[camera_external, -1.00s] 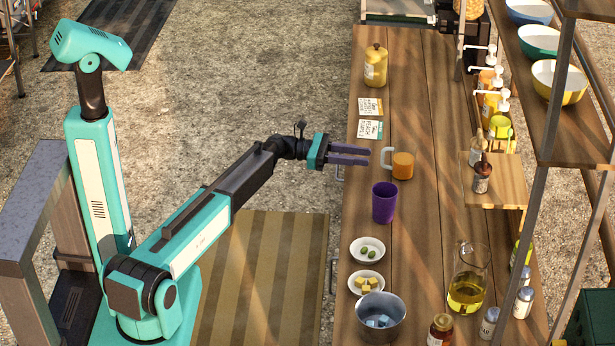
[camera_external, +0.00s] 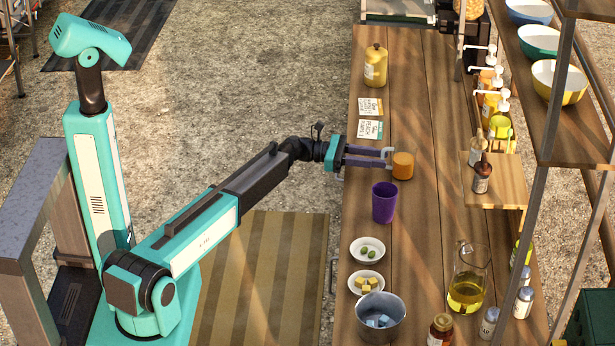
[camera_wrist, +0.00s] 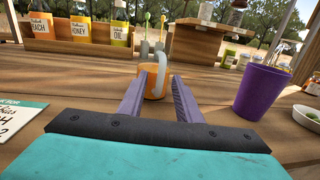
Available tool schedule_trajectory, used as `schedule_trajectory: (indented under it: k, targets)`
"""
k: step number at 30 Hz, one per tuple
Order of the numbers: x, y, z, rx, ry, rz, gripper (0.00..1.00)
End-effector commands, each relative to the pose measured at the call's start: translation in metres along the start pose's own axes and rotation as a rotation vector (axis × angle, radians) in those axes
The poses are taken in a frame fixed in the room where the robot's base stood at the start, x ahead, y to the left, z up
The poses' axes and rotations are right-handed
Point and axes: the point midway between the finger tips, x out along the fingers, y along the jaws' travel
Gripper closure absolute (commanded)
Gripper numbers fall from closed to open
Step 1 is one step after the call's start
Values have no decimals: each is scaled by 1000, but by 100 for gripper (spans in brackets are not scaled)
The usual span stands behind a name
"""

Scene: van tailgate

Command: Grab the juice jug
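My gripper (camera_external: 385,157) is open, its two purple fingers level and pointing right over the wooden counter. An orange mug (camera_external: 403,166) with a pale grey handle stands just past the fingertips. In the wrist view the mug (camera_wrist: 155,82) is straight ahead. Its handle shows between the two fingertips (camera_wrist: 154,78), with no clear grip on it. A clear glass jug (camera_external: 467,294) with yellow liquid stands upright at the counter's lower right, well away from my gripper. A yellow capped jug or bottle (camera_external: 375,67) stands at the far end.
A purple cup (camera_external: 384,203) stands close to the mug, on the right in the wrist view (camera_wrist: 262,92). Two small bowls, a metal pot (camera_external: 380,318) and several bottles and shakers occupy the near end. Cards (camera_external: 370,107) lie beyond the gripper. A shelf rises at right.

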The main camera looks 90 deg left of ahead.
Motion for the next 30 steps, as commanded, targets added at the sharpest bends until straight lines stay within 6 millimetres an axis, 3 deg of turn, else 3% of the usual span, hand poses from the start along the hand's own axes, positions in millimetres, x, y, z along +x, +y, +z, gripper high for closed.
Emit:
schedule_trajectory:
  k: [12,18,30]
  targets:
    - [0,0,0,0,0,0,69]
    - [0,0,0,0,0,0,100]
    - [0,0,1,1,-2,0,100]
